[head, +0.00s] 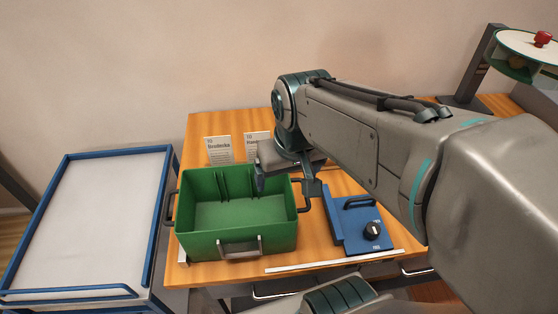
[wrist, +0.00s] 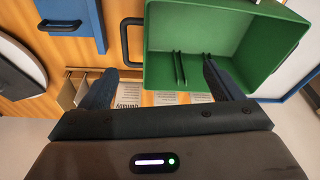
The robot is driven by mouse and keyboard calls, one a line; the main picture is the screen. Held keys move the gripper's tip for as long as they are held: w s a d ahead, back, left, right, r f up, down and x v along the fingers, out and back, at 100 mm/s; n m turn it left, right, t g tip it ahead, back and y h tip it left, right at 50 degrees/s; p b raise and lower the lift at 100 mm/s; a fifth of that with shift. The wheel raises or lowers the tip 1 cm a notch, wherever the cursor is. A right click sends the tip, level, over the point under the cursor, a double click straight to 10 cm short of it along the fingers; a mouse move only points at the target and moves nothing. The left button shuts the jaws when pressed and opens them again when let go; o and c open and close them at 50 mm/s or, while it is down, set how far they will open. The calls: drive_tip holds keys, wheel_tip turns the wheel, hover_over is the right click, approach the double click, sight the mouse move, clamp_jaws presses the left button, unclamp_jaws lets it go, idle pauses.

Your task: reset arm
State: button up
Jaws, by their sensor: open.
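In the head view my gripper (head: 286,186) hangs over the wooden table at the right rear of a green bin (head: 240,245). The bin looks empty inside, with slotted ribs on its back wall, and it also fills the upper right of the wrist view (wrist: 205,82). One finger overlaps the bin in the wrist view; I cannot tell whether it touches. My arm crosses the head view from the right and hides part of the table.
A blue box (head: 360,232) with a handle and black knob stands right of the bin. Two printed cards stand behind the bin, the left card (head: 219,149) clearer. A blue-framed cart (head: 90,220) with a bare top is at left. A round device (head: 530,45) stands at the far right.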

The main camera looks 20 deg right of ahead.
drive_tip(key=shift+s+f, duration=0.45)
drive_tip(key=shift+s, duration=0.2)
drive_tip(key=shift+s+f, duration=0.4)
drive_tip(key=shift+s, duration=0.25)
